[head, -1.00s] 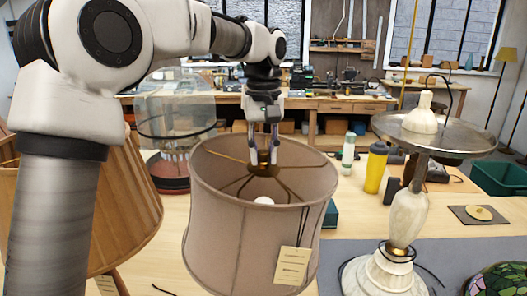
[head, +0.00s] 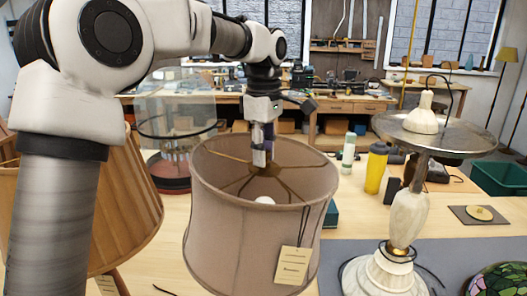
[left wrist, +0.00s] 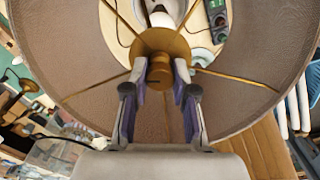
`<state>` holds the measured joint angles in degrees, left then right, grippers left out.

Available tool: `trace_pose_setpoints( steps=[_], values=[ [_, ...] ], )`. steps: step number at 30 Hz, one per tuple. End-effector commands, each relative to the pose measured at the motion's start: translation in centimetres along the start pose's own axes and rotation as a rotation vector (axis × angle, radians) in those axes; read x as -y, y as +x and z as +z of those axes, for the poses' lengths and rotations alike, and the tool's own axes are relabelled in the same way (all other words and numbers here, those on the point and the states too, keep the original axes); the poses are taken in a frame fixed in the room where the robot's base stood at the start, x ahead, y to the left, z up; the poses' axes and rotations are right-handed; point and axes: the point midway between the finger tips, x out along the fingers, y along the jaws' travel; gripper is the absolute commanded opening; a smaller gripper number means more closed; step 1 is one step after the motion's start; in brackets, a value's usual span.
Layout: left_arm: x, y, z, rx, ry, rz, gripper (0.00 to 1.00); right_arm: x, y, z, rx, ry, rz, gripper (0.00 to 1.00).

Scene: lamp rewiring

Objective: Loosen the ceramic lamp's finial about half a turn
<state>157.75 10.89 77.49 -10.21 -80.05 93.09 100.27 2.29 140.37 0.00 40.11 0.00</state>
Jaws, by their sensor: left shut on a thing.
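The lamp with the mauve drum shade (head: 235,215) stands on the bench, upright; its body is mostly hidden by the shade. Thin brass spokes meet at a brass hub at the shade's top. The brass finial (left wrist: 160,72) sits at the centre of that hub in the left wrist view. My left gripper (head: 262,160) points straight down into the shade's open top. In the left wrist view its fingertips (left wrist: 161,74) are closed on the finial from both sides. In the head view the fingers hide the finial. My right gripper is in neither view.
A tan pleated shade (head: 130,205) stands close at left. A pale lamp with a metal disc (head: 436,135) stands at right. A yellow bottle (head: 376,168) and a pale bottle (head: 348,153) stand behind. A paper tag (head: 293,266) hangs on the mauve shade.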

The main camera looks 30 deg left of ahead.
Motion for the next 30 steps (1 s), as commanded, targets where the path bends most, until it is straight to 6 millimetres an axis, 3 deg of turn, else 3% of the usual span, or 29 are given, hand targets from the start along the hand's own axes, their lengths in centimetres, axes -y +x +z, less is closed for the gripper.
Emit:
trace_pose_setpoints(
  steps=[15,30],
  values=[
    [0.06,0.27,0.02,-0.001,-0.318,-0.006,0.00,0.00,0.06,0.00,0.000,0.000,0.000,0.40],
    [0.05,0.25,0.02,-0.001,-0.359,-0.006,0.00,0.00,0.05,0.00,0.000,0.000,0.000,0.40]
  ],
)
